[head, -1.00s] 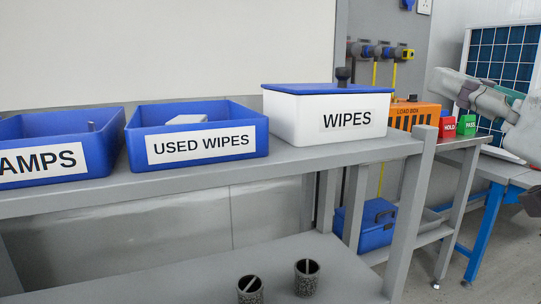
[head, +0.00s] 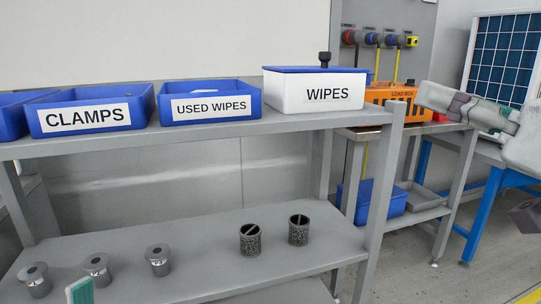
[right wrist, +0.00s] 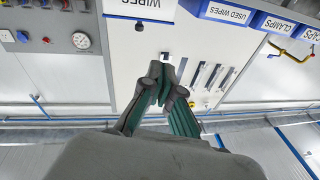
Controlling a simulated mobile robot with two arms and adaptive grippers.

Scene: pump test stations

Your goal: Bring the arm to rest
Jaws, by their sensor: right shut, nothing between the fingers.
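My right arm (head: 470,108) comes in at the right edge of the head view, bent and raised in front of the far bench. The gripper is clear of the shelf and boxes.
The grey shelf unit (head: 290,128) carries a WIPES box (head: 315,94), a USED WIPES bin (head: 210,104) and a CLAMPS bin (head: 92,112). Several metal parts (head: 158,262) stand on its lower shelf. An orange load box (head: 398,97) sits behind my right arm. Open floor lies at lower right.

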